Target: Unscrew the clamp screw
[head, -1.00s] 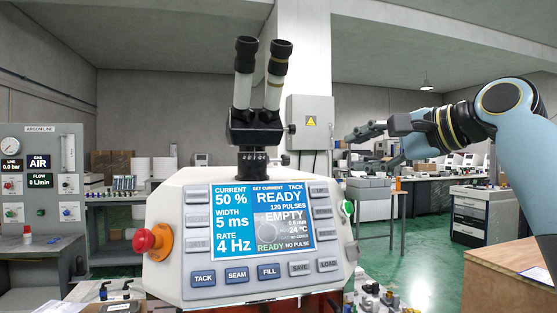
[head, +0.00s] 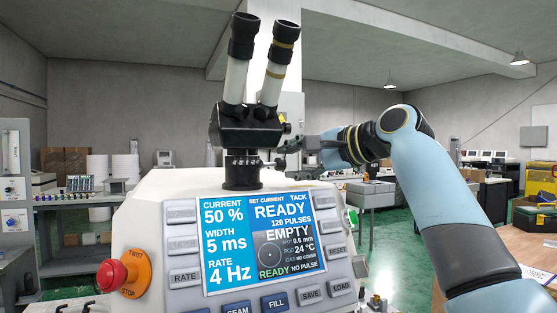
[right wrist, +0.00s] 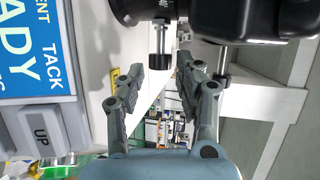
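The clamp screw appears to be the silver-shafted screw with a black knob (right wrist: 158,66) that sticks out of the microscope's black collar in the right wrist view. In the head view the collar (head: 242,172) sits under the microscope head. My right gripper (right wrist: 171,62) is open, its two grey fingers pointing at the collar. My left gripper is in neither current view.
The white welder console (head: 150,210) with its lit display (head: 265,235) stands in front, with a red stop knob (head: 112,274) at left. The microscope head (head: 245,128) and eyepieces rise above the collar. Another screw (right wrist: 223,60) lies beyond the right finger. A wooden table (head: 510,250) is at right.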

